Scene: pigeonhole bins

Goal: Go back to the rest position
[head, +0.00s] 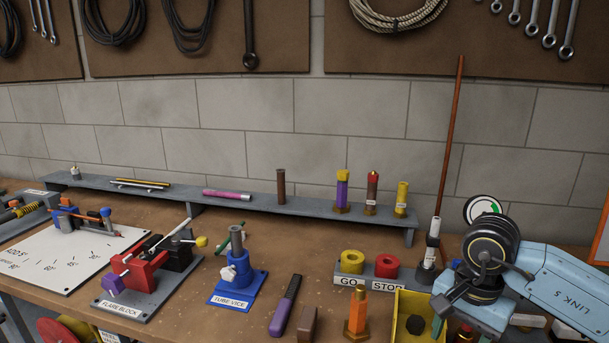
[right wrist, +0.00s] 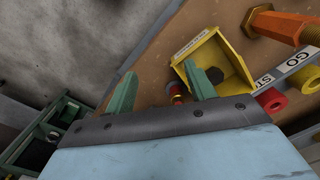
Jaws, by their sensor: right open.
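My right arm comes in from the right in the head view, with its wrist above the front right of the bench. My right gripper shows in the right wrist view (right wrist: 162,88); its two green fingers are wide apart with nothing between them. Beyond the fingers are a yellow bin (right wrist: 205,50) with a dark piece inside and a small red and brass fitting (right wrist: 176,94) beside it. In the head view, the yellow bin (head: 401,312) stands just left of my right wrist. My left gripper is out of view.
A GO/STOP holder (head: 364,284) carries yellow and red rings. An orange hex fitting (head: 357,315) stands left of the bin. A tall brown rod (head: 451,135) rises behind my right wrist. The blue tube vice (head: 237,285) and flare block (head: 143,275) stand left; a grey shelf (head: 255,203) runs behind.

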